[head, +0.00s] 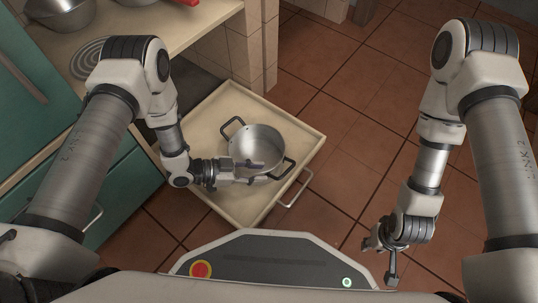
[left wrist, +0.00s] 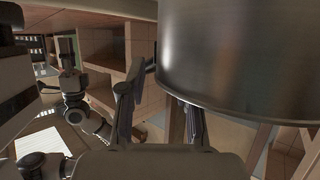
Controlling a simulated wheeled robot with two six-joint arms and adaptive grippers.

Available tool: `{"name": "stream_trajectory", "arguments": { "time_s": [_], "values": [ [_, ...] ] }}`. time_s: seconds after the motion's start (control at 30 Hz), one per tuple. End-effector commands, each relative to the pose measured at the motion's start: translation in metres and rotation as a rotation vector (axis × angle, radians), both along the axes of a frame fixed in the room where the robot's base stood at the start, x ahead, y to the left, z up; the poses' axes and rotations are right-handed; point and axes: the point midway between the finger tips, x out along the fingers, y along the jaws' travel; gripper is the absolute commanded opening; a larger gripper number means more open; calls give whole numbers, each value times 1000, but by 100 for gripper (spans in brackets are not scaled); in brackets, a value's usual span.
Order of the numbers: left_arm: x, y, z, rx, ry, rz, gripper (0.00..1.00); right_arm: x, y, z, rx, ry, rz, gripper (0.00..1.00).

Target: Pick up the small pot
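The small pot (head: 258,143) is a steel pot with two dark side handles, standing upright in an open cream drawer (head: 205,118). My left gripper (head: 254,172) is over the drawer at the pot's near side, close to its near handle. In the left wrist view the pot (left wrist: 240,60) fills the upper right, and the left gripper's two fingers (left wrist: 160,105) are spread apart with nothing clearly between them. The pot hides part of the right-hand finger; contact cannot be told. My right gripper (head: 382,260) is over the floor, empty, its fingers apart.
A counter (head: 185,25) runs along the upper left above teal cabinets (head: 125,190), with a metal pot (head: 62,12) on it. The drawer has a metal handle (head: 297,190) at its front. Tiled floor (head: 345,130) lies open to the right.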

Motion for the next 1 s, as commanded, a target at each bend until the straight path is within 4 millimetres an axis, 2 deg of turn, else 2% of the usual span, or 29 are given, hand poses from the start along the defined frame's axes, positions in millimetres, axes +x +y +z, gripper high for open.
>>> {"name": "stream_trajectory", "arguments": {
  "time_s": [0.13,0.17,0.23,0.27,0.77,1.0],
  "values": [
    [0,0,1,0,0,0,33,0,0,1,0,0,2,31],
    [0,0,1,0,0,0,29,0,0,1,0,0,2,31],
    [0,0,1,0,0,0,4,0,0,1,0,0,2,31],
    [0,0,1,0,0,0,0,0,0,1,0,0,2,31],
    [1,0,3,-1,-1,0,0,0,0,3,0,1,2,31],
    [4,-5,22,0,-3,1,0,-1,0,20,0,2,5,31]
  ]
}}
